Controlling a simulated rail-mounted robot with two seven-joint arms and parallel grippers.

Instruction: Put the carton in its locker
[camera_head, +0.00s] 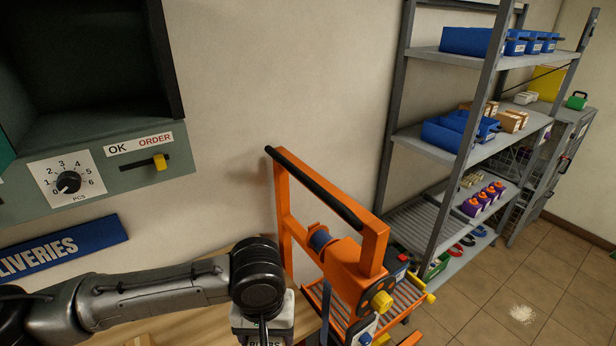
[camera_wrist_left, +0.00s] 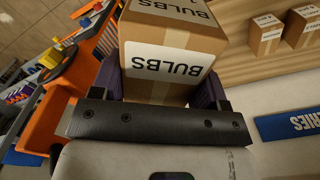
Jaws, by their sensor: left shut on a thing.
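The carton (camera_wrist_left: 165,50) is a brown cardboard box with white labels reading BULBS. It fills the space between the dark fingers of my left gripper (camera_wrist_left: 158,88) in the left wrist view, and the gripper is shut on it. In the head view my left arm comes in along the bottom, with its wrist over the wooden counter (camera_head: 222,285); the fingers are cut off at the bottom edge, and only a bit of lettering shows there. No locker marked for the carton can be made out. My right gripper is not in view.
An orange cart (camera_head: 375,250) with a black handle stands just right of my wrist. Two smaller cartons (camera_wrist_left: 265,34) sit on the wood in the wrist view. A hatch panel with a dial (camera_head: 68,182) is at left. Grey shelving (camera_head: 430,145) and a mesh cabinet (camera_head: 560,165) stand at right.

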